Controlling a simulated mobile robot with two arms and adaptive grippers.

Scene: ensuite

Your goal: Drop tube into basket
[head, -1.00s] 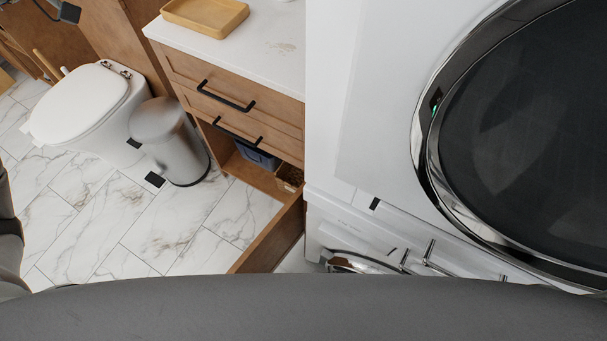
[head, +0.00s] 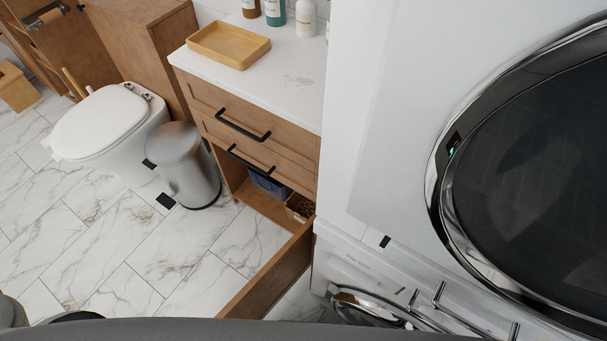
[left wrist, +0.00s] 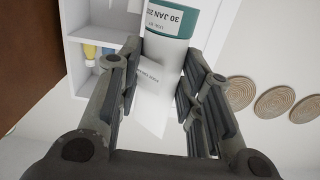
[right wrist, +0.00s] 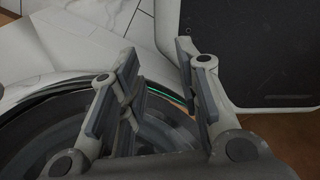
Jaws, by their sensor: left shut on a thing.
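My left gripper (left wrist: 163,60) is shut on a white and teal tube (left wrist: 170,22) with a printed date label, seen in the left wrist view. The tube stands between the fingers with its teal end away from the palm. My right gripper (right wrist: 157,52) is open and empty above a round, dark glass door. Neither gripper shows in the head view. A small woven basket (head: 299,207) and a dark blue bin (head: 268,184) sit in the low opening of the wooden cabinet. I cannot tell which one is the task's basket.
A washer-dryer stack (head: 385,120) fills the right. A wooden panel (head: 270,272) juts out from the cabinet. The counter holds a yellow tray (head: 228,47) and bottles (head: 274,12). A steel trash can (head: 185,165) and toilet (head: 105,125) stand left. The marble floor (head: 110,235) between is clear.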

